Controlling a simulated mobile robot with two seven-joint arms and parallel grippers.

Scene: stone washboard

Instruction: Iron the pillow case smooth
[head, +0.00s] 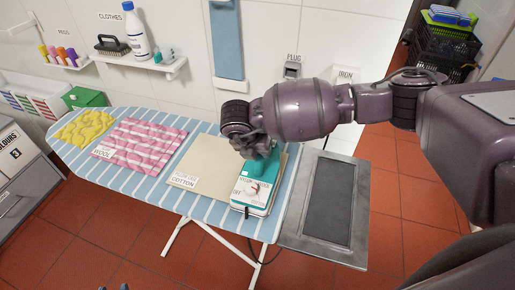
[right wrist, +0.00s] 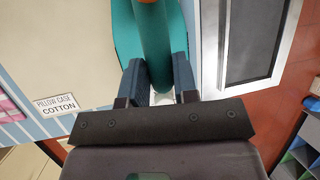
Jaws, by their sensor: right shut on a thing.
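The cream pillow case (head: 205,160) lies flat on the blue-striped ironing board (head: 150,205), with a label reading cotton. It looks smooth where it shows. It also fills the left of the right wrist view (right wrist: 60,45). The teal and white iron (head: 257,192) is over the pillow case's right end; whether it touches the cloth cannot be told. Its dial is near a mark reading OFF. My right gripper (head: 262,150) is shut on the iron's teal handle (right wrist: 152,45). Two small dark tips at the head view's bottom edge may be my left gripper (head: 113,287).
A grey metal stand with a dark slab (head: 330,200) adjoins the board's right end. Pink wool cloth (head: 140,148) and a yellow cloth (head: 85,127) lie further left on the board. A blue strip (head: 226,45), plug socket (head: 292,68) and shelves are on the wall.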

